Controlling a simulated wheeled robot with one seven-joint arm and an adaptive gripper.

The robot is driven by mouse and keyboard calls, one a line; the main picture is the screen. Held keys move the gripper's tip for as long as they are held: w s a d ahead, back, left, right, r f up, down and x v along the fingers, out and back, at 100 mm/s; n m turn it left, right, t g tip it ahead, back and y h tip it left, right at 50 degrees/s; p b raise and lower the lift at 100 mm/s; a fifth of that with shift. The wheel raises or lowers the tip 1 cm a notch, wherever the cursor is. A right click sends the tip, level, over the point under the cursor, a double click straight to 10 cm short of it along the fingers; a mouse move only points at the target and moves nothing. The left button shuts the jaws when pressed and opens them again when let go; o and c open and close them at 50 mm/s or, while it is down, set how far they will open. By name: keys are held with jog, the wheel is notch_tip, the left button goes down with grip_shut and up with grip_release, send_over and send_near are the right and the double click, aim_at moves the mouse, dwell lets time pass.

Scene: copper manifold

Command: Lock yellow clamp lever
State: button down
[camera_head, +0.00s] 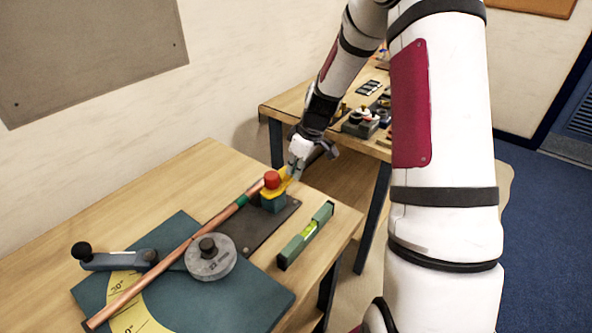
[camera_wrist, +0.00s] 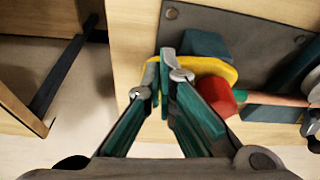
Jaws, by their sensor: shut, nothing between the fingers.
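The yellow clamp lever (camera_head: 284,180) sits on the teal clamp block (camera_head: 271,201), with a red knob (camera_head: 272,180) at its near end. In the wrist view the yellow lever (camera_wrist: 212,68) curves around behind my fingertips, and the red knob (camera_wrist: 217,94) is just right of them. My gripper (camera_head: 294,172) is shut and empty at the lever; in the wrist view its fingertips (camera_wrist: 166,68) overlap the lever's left part. I cannot tell whether they touch it. The copper tube (camera_head: 180,250) runs from the clamp to the table's near left.
A bending tool with a grey round former (camera_head: 210,258) and a black-knobbed handle (camera_head: 110,260) lies on a teal plate (camera_head: 240,300). A green spirit level (camera_head: 306,234) lies near the table's right edge. A second table (camera_head: 270,107) with tools stands behind.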

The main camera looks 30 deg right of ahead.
jog(key=shift+w, duration=0.1)
jog(key=w+n, duration=0.1)
jog(key=n, duration=0.1)
jog(key=w+n+y, duration=0.1)
jog(key=n, duration=0.1)
jog(key=shift+w+a+g, duration=0.15)
jog(key=shift+w+g, duration=0.05)
jog(key=shift+g, duration=0.2)
jog(key=w+a+n+g+b, duration=0.1)
jog(key=n, duration=0.2)
jog(key=w+a+n+g+b, duration=0.1)
jog(key=w+a+n, duration=0.1)
jog(key=n, duration=0.2)
jog(key=w+a+n+g+b, duration=0.1)
jog(key=n, duration=0.3)
jog(key=shift+w+a+f+y, duration=0.1)
jog(key=shift+w+a+y, duration=0.2)
jog(key=shift+w, duration=0.05)
jog(key=shift+a, duration=0.35)
jog(key=shift+w+a, duration=0.1)
jog(key=shift+a, duration=0.05)
